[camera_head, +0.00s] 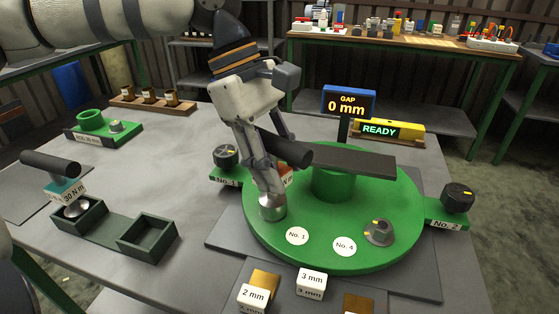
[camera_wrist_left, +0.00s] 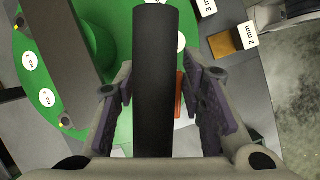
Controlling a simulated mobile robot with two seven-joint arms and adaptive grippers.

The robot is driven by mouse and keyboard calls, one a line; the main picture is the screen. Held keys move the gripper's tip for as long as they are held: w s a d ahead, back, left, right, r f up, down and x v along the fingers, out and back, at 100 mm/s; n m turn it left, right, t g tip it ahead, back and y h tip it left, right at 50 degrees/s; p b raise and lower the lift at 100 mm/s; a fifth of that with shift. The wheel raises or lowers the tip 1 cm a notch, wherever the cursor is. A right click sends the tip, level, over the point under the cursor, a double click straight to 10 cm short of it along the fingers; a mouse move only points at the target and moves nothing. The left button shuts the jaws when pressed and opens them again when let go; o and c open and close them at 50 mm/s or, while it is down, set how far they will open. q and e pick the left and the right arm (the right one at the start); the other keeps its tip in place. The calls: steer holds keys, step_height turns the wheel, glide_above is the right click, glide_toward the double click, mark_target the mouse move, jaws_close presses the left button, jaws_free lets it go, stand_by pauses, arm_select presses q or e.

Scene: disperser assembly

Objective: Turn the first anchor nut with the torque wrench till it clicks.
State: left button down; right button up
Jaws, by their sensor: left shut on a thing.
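My left gripper (camera_head: 276,165) is shut on a torque wrench with a dark bar handle (camera_head: 288,150) and a partly hidden red-and-white label block. In the left wrist view the handle (camera_wrist_left: 154,70) lies between the two fingers. The wrench's silver socket (camera_head: 272,207) stands over the green round plate (camera_head: 330,256), close to the label No. 1 (camera_head: 297,236). Any nut under the socket is hidden. Another anchor nut (camera_head: 379,233), grey with a yellow mark, sits beside the label No. 4 (camera_head: 344,244). My right gripper is not in view.
A dark flat bar (camera_head: 355,163) crosses the green centre post. Black knobs No. 1 (camera_head: 226,157) and No. 2 (camera_head: 457,197) flank the plate. A GAP 0 mm display (camera_head: 348,102) and READY sign (camera_head: 380,130) stand behind. A 30 N m wrench (camera_head: 66,190) stands in a left holder.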

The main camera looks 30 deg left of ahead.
mark_target(281, 139)
arm_select(q)
steer(key=shift+r, duration=0.15)
steer(key=shift+r, duration=2.4)
